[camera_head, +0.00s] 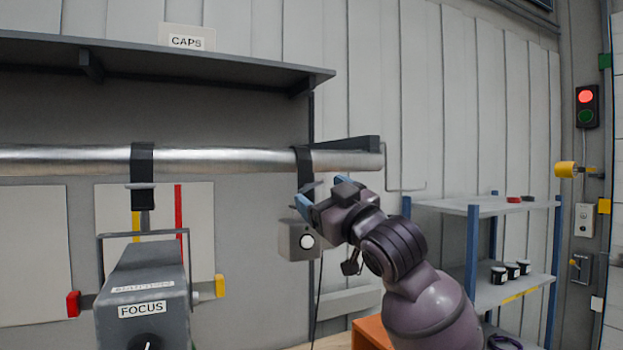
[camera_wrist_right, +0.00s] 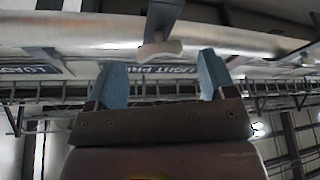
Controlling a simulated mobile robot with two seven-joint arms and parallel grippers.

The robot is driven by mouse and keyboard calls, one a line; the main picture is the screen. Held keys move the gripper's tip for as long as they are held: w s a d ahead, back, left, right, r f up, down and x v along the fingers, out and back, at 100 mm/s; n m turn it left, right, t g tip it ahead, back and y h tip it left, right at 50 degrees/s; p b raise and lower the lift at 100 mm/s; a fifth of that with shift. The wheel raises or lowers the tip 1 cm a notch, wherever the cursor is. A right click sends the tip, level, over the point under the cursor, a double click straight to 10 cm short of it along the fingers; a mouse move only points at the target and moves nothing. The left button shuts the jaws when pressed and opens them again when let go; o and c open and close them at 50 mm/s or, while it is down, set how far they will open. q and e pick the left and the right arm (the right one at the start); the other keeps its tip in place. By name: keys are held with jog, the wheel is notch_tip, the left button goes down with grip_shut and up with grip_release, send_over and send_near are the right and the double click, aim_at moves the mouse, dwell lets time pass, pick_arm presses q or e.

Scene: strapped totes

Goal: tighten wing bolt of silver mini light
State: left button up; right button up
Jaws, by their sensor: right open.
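The silver mini light (camera_head: 293,241) is a small grey box with a round white lens, hanging under the right end of the metal pipe. Its dark clamp (camera_head: 303,163) wraps the pipe. In the right wrist view, a pale wing bolt (camera_wrist_right: 158,49) sits at the lower end of the dark clamp (camera_wrist_right: 163,15). My right gripper (camera_head: 318,196) is just below the clamp, in front of the light. It is open, and the wing bolt shows between its blue fingertips (camera_wrist_right: 162,72), a little beyond them; contact is not visible. My left gripper is out of view.
The metal pipe (camera_head: 225,160) runs across below a dark shelf (camera_head: 150,62). A larger grey light labelled FOCUS (camera_head: 143,280) hangs from another clamp (camera_head: 143,165) at left. A rack (camera_head: 487,207) stands at right. The wall between pipe and rack is clear.

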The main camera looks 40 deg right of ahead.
aim_at(312, 185)
jog(key=shift+p+x, duration=0.45)
jog(key=shift+x, duration=1.55)
jog(key=c, duration=0.9)
